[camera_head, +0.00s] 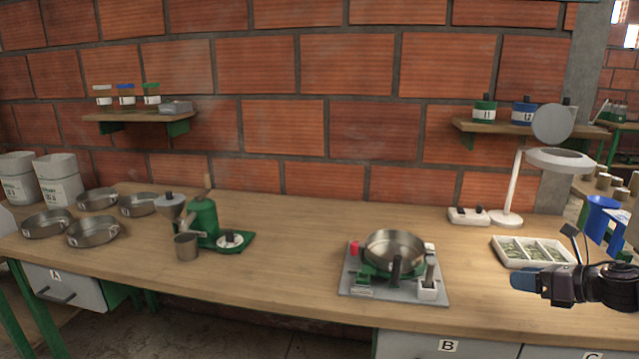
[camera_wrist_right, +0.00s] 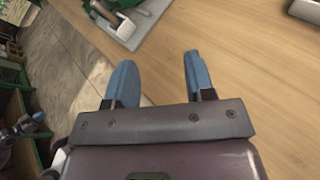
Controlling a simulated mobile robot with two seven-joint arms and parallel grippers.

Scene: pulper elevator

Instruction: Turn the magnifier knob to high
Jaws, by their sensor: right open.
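The magnifier (camera_head: 560,160) is a white ring lens on a bent white stand at the back right of the bench. The knobs are too small to read a setting. My right gripper (camera_head: 522,281) is in front of the white tray, well short of the magnifier and to the right of its box. In the right wrist view its blue fingers (camera_wrist_right: 160,75) are apart and empty above the bare bench.
A white sectioned tray (camera_head: 534,251) of green pieces lies between my right gripper and the magnifier. A steel pan (camera_head: 394,251) sits on a grey-based device left of it. A shelf with jars (camera_head: 485,110) hangs behind. The bench between pan and tray is clear.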

